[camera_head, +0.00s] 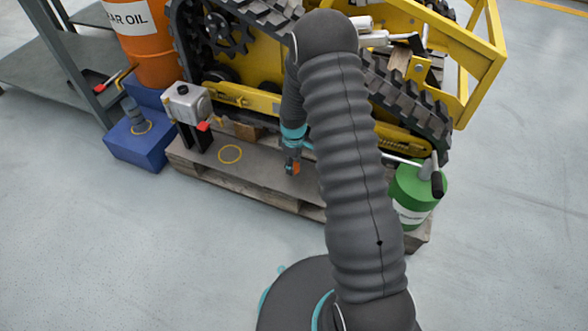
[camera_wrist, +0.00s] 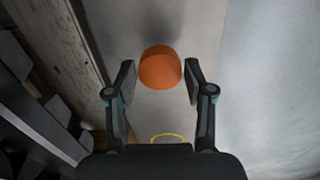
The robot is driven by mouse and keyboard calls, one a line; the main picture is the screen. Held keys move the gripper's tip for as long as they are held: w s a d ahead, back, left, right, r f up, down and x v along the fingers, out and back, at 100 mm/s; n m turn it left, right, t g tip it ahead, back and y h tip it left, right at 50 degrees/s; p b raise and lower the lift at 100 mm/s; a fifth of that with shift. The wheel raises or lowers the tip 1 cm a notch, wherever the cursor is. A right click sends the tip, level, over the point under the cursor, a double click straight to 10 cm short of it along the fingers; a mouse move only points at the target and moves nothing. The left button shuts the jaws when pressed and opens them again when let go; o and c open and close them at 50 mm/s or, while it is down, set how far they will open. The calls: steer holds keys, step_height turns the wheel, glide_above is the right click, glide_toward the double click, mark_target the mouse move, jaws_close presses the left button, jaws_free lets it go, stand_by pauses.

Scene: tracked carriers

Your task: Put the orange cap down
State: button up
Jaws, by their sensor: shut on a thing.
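The orange cap (camera_wrist: 160,68) sits between the fingertips of my gripper (camera_wrist: 160,82) in the wrist view. In the head view the cap shows as a small orange patch (camera_head: 295,168) at the tip of my gripper (camera_head: 291,166), over the grey board (camera_head: 262,170) in front of the tracked carrier. My gripper is shut on the cap and points down. I cannot tell whether the cap touches the board. A yellow ring (camera_head: 230,154) is marked on the board, left of the gripper. Part of it shows low in the wrist view (camera_wrist: 167,136).
The yellow tracked carrier (camera_head: 262,80) stands right behind the board. A metal can (camera_head: 188,103) on a black stand is at left, near a blue block (camera_head: 138,148) and an orange drum (camera_head: 143,40). A green can (camera_head: 414,195) stands at right. The board around the ring is clear.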

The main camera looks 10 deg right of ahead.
mark_target(294, 166)
steer(key=shift+f, duration=1.6)
steer(key=shift+f, duration=0.2)
steer(key=o, duration=1.1)
steer(key=shift+o, duration=0.2)
steer(key=shift+r, duration=0.15)
